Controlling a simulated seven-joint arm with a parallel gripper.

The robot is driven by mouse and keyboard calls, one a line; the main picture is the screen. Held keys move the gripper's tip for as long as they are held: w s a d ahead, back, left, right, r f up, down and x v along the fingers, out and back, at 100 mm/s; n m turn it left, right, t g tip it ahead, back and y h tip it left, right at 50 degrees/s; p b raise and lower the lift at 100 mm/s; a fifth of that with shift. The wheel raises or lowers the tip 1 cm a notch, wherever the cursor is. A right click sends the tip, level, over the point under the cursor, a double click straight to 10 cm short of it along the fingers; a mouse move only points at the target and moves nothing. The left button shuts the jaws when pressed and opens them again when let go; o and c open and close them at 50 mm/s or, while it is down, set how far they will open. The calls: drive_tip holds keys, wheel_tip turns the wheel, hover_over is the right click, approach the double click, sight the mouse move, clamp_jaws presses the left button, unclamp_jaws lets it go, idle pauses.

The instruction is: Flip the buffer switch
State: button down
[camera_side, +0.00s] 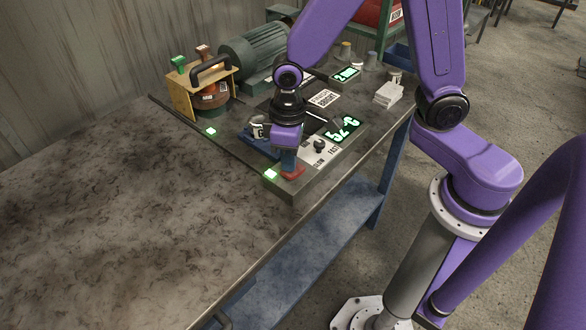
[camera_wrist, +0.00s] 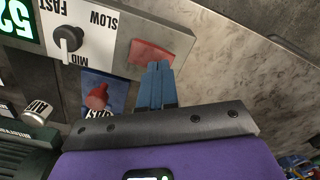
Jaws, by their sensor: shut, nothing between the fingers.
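The red switch (camera_side: 293,173) sits near the front left end of the grey control box, beside a lit green light (camera_side: 271,174). It shows as a red rocker (camera_wrist: 150,55) in the wrist view. My gripper (camera_side: 289,166) points down at the switch with its blue fingers pressed together and empty. In the wrist view the shut fingertips (camera_wrist: 160,66) overlap the switch's lower right edge; I cannot tell whether they touch it. The fingers hide part of the switch.
A speed knob (camera_side: 319,145) and a lit green display (camera_side: 344,130) sit on the same box. A green motor (camera_side: 258,55) and a wooden rack (camera_side: 181,91) stand farther back. The bench's left side is clear.

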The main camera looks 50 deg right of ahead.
drive_tip(key=shift+f, duration=0.7)
idle(0.3)
drive_tip(key=shift+r, duration=3.55)
drive_tip(key=s+d+r+n, duration=0.2)
drive_tip(key=s+d+n, duration=0.1)
drive_tip(key=s, duration=0.5)
drive_tip(key=s+d+r+n, duration=0.1)
drive_tip(key=s+d+n, duration=0.2)
drive_tip(key=s, duration=0.6)
drive_tip(key=d, duration=0.2)
drive_tip(key=shift+d+r+n, duration=0.3)
drive_tip(key=shift+d+r, duration=0.05)
